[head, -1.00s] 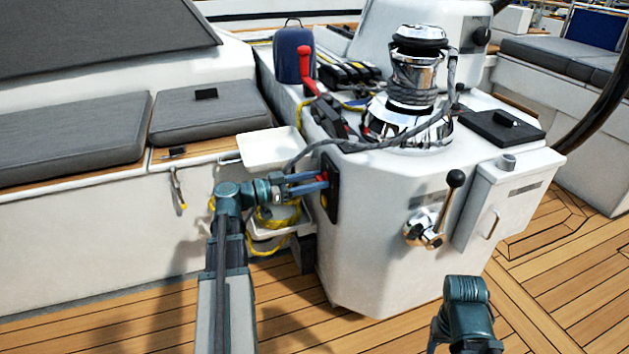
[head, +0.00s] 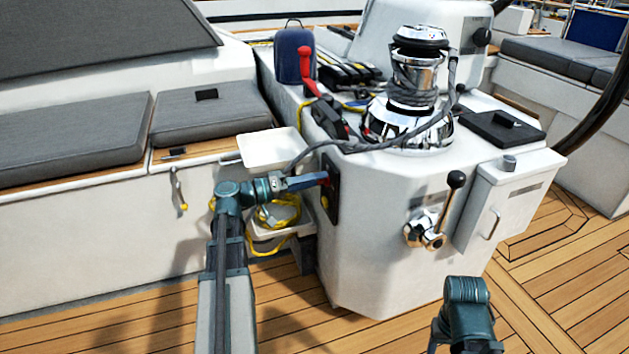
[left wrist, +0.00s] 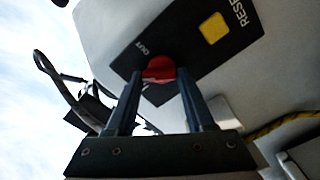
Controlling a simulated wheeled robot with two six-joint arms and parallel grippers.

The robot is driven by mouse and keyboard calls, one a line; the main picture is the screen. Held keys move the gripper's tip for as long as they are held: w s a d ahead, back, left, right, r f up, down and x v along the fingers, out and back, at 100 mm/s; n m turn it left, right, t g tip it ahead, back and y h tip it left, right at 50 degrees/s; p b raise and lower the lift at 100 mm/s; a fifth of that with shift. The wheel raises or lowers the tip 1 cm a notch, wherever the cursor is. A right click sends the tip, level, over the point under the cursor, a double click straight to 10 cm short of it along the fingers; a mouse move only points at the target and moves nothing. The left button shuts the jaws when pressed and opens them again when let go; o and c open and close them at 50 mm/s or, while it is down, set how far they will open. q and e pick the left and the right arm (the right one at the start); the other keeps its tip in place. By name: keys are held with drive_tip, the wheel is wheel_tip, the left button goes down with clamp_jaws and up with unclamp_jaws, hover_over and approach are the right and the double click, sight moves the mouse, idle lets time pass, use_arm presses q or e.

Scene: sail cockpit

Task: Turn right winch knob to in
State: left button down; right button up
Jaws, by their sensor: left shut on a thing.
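The red winch knob (left wrist: 160,68) sits on a black panel (left wrist: 205,68) on the side of the white winch console. In the left wrist view, the label OUT is at its upper left, and a yellow button (left wrist: 212,29) marked RESET is to its right. No IN label is readable. My left gripper (head: 326,179) reaches the panel from the left and is shut on the knob, with a finger on each side of it. In the head view the fingers cover most of the knob. Part of my right arm shows at the bottom, but its fingers are not seen.
A white tray (head: 268,162) is close above and behind my left gripper, with yellow rope (head: 282,212) in a bin below. A chrome winch (head: 409,95) stands on the console. A lever (head: 446,205) sticks out from its front. Open wooden deck lies in front.

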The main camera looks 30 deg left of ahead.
use_arm(q)
drive_tip(key=n, duration=0.7)
drive_tip(key=shift+w+a+f, duration=0.1)
idle(0.5)
drive_tip(key=shift+c, duration=1.4)
unclamp_jaws()
drive_tip(key=shift+a, duration=0.1)
drive_tip(key=v, duration=1.3)
drive_tip(key=shift+s+a, duration=0.2)
drive_tip(key=shift+s, duration=0.05)
drive_tip(key=shift+d, duration=0.1)
